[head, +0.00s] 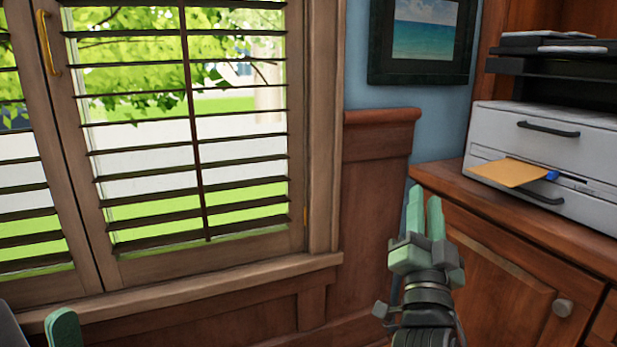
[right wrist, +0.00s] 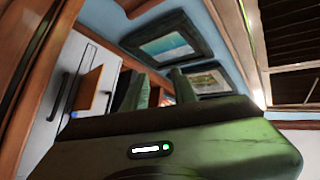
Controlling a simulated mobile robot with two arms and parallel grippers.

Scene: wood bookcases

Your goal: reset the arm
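My right gripper (head: 425,196) points upward in the head view, in front of the wood panelling and left of the cabinet. Its two green fingers stand slightly apart with nothing between them. The fingers also show in the right wrist view (right wrist: 157,88), with a gap between them. Only a green fingertip of my left gripper (head: 63,328) shows at the bottom left of the head view. The rest of it is out of frame, so its opening is hidden.
A wood cabinet (head: 500,265) stands at the right. On it are a grey-white drawer unit (head: 548,135), a yellow-orange envelope (head: 512,172) jutting from it, and black trays (head: 550,67). A shuttered window (head: 190,130) fills the left. A framed sea picture (head: 424,35) hangs on the wall.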

